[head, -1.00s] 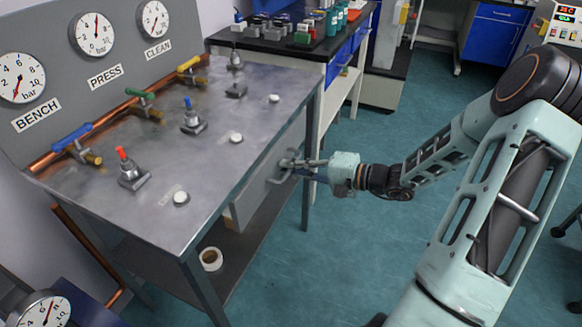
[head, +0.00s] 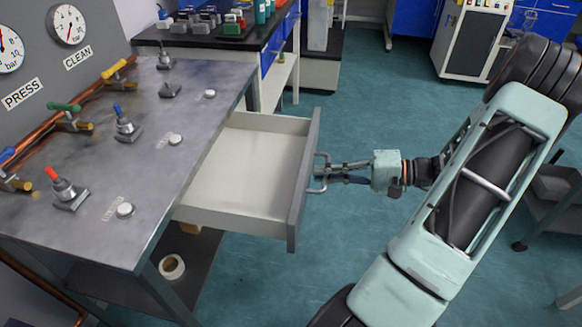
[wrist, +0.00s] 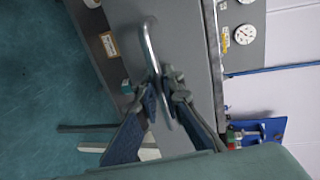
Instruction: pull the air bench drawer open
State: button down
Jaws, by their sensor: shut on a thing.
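The air bench drawer (head: 238,178) stands well out from under the grey metal bench top. Its pale inside is in full view and looks empty. A metal bar handle (head: 320,172) is on its grey front. My gripper (head: 328,173) is shut on this handle, reaching it from the right.
The bench top (head: 130,165) carries valves and round buttons. A tape roll (head: 171,267) lies on the shelf below. A dark-topped bench (head: 215,43) with bottles stands behind. A dark cart (head: 555,190) is at the right. Floor beyond the drawer is clear.

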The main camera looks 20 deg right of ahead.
jog(key=f+v, duration=0.1)
jog(key=v, duration=0.5)
jog(key=shift+d+f, duration=0.1)
jog(key=c, duration=2)
grip_release()
jog(key=shift+c, duration=0.2)
jog(key=v, duration=1.2)
